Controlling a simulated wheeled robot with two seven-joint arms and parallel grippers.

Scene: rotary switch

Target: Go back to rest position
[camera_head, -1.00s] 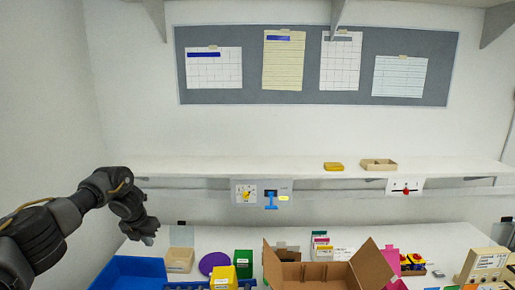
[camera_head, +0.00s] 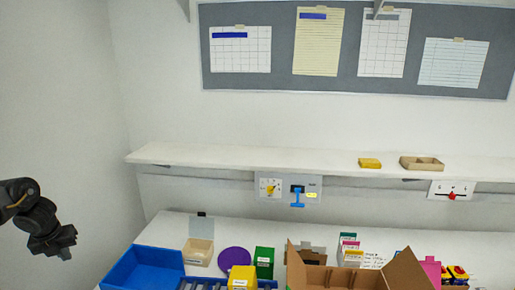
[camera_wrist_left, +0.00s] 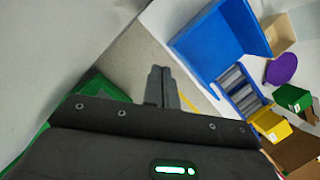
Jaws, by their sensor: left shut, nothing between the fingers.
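My left gripper (camera_head: 66,243) is at the far left of the head view, left of the table and clear of everything on it. It is shut and empty. In the left wrist view its closed fingers (camera_wrist_left: 160,88) point down over bare floor. The rotary switch panel (camera_head: 270,188), with a yellow knob, is on the wall strip under the shelf, beside a panel with a blue lever (camera_head: 297,196). The gripper is well apart from both. My right gripper is not in view.
A blue bin (camera_head: 145,270) stands at the table's left end, also large in the left wrist view (camera_wrist_left: 205,45). A cardboard box (camera_head: 345,276), yellow box (camera_head: 242,278) and green box (camera_head: 264,262) are to its right. A white shelf (camera_head: 240,157) runs above. Space around the gripper is free.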

